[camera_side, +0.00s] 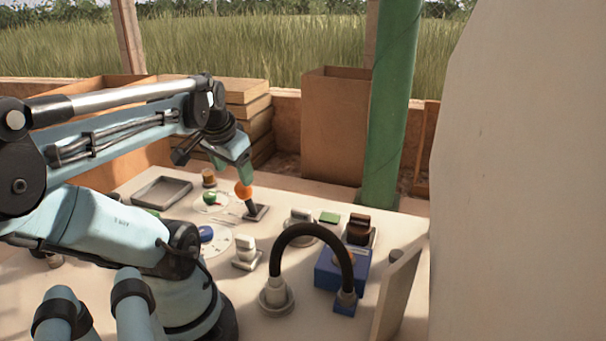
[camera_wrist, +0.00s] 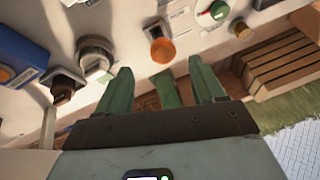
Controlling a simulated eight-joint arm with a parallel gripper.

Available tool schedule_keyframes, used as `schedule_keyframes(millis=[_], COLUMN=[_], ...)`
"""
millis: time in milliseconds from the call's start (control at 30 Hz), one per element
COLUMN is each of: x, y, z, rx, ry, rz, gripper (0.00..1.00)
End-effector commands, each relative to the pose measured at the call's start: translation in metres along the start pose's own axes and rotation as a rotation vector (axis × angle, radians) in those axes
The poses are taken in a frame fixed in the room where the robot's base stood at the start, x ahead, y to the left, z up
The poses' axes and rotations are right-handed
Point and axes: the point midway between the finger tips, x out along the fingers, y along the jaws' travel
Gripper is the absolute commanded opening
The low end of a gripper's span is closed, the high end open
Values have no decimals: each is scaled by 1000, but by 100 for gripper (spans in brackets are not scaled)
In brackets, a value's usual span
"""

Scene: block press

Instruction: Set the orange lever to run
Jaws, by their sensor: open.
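The orange lever (camera_side: 243,190) has a round orange knob on a dark shaft that leans up and left from a small dark base plate (camera_side: 258,213). In the wrist view the orange knob (camera_wrist: 162,50) lies just beyond my gripper (camera_wrist: 160,66), roughly between its spread green fingers. My gripper (camera_side: 242,177) is open and empty, its tips close above the knob in the side view. I cannot tell whether they touch it. Any run marking is too small to read.
A green knob (camera_side: 210,198) on a dial and a brown cylinder (camera_side: 208,178) stand close to the lever's left. A grey tray (camera_side: 162,191) lies farther left. A blue knob (camera_side: 206,234), a blue box (camera_side: 330,272) and a black arched hose (camera_side: 318,232) stand nearer the camera.

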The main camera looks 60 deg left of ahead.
Motion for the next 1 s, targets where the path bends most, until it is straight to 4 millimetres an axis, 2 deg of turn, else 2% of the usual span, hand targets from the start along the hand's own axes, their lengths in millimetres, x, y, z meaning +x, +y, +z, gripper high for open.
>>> schedule_keyframes(millis=[300, 800, 900, 1000], x=[-29, -34, -31, -26], y=[0, 2, 12, 36], z=[0, 0, -5, -16], rx=[1, 3, 25, 74], ry=[-1, 1, 17, 53], rz=[1, 3, 17, 51], gripper=[68, 68, 68, 68])
